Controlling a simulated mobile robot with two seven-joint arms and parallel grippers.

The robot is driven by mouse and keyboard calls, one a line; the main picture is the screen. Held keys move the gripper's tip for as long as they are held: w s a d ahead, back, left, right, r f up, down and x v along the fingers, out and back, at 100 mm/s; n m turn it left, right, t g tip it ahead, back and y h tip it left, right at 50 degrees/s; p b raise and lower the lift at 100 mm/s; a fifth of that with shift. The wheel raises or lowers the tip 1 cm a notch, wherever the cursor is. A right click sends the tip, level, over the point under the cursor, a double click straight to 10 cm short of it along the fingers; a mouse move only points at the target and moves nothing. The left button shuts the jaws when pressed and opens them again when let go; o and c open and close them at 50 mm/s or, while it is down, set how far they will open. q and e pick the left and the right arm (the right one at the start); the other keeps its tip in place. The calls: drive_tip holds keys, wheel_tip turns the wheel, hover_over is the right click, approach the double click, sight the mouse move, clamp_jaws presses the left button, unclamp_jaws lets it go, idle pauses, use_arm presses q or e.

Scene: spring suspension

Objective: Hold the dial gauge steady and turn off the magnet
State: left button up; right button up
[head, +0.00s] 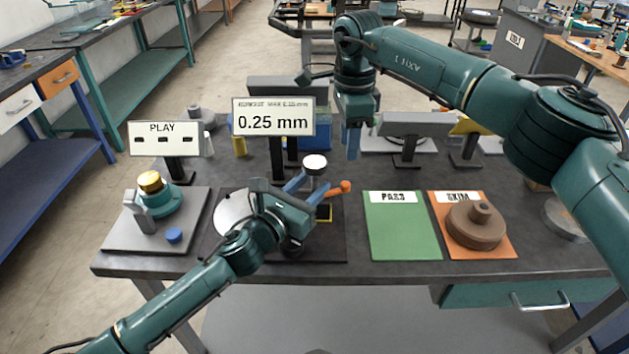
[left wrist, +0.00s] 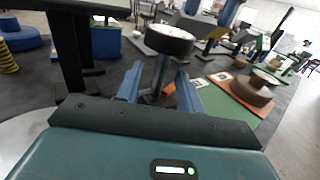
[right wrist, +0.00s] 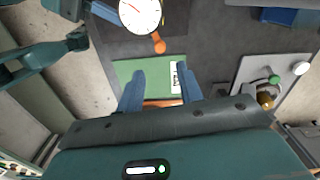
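The dial gauge (head: 315,163) has a round white face on a dark body. It stands upright above the dark plate at the table's middle. In the left wrist view the gauge (left wrist: 168,40) rises on a grey stem. My left gripper (head: 303,184) is at it, its blue fingers (left wrist: 158,85) on either side of the stem with gaps showing. An orange lever (head: 342,187) sticks out right of the gauge, presumably the magnet's switch; the magnet base is mostly hidden. My right gripper (head: 351,153) points down, open and empty, above and right of the gauge. The right wrist view shows the gauge face (right wrist: 140,12) and lever (right wrist: 159,45).
A sign (head: 273,117) reads 0.25 mm; another (head: 163,138) reads PLAY. A green PASS mat (head: 402,230) lies right of the gauge. An orange mat (head: 500,246) holds a brown round part (head: 475,226). A grey plate (head: 125,235) with a brass-topped fixture is at left.

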use_arm(q)
drive_tip(key=shift+x, duration=1.1)
drive_tip(key=shift+c, duration=0.5)
clamp_jaws()
